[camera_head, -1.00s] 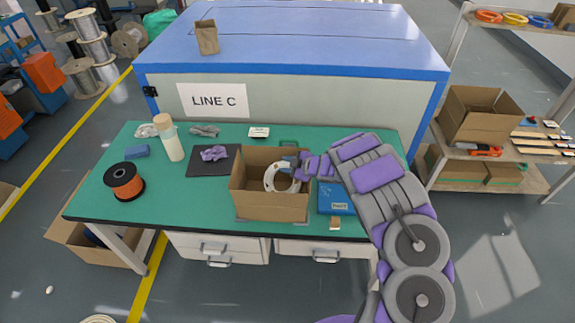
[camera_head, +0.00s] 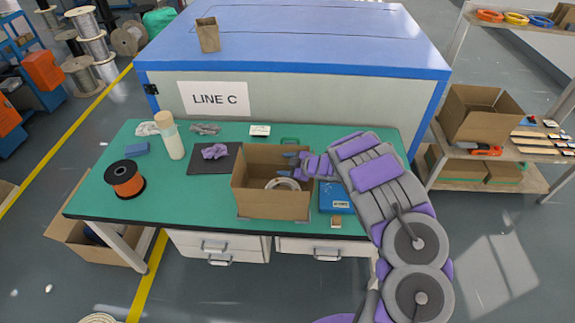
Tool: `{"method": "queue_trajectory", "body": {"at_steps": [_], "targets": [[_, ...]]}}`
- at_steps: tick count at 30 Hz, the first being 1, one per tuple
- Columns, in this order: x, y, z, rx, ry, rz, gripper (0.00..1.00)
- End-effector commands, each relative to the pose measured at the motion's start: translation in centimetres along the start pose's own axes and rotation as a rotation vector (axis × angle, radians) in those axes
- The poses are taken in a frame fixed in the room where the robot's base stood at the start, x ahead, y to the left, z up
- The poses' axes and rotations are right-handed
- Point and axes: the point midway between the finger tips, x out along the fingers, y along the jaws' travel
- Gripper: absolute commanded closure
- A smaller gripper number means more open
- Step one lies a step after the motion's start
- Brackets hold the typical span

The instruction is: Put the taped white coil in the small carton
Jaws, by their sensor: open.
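The white coil (camera_head: 283,182) lies inside the small carton (camera_head: 271,204), an open brown box on the green bench. Only its upper part shows above the carton's near wall, and its tape cannot be made out. My gripper (camera_head: 286,160) is open and empty. It is over the carton's right part, above and apart from the coil, with its fingers pointing left. My arm reaches in from the right.
A blue box (camera_head: 336,199) is right of the carton. A dark mat (camera_head: 200,165) with a purple item lies left of it. The bench's (camera_head: 190,205) front left is clear.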

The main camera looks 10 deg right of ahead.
Motion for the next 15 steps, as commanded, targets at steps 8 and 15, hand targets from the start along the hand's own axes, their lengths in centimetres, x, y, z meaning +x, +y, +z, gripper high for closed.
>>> {"method": "queue_trajectory", "body": {"at_steps": [8, 15], "targets": [[-2.2, 0.7, -0.6, 0.002, -0.002, 0.000, 0.39], [-7.1, 0.8, -0.6, 0.001, -0.001, 0.002, 0.39]]}}
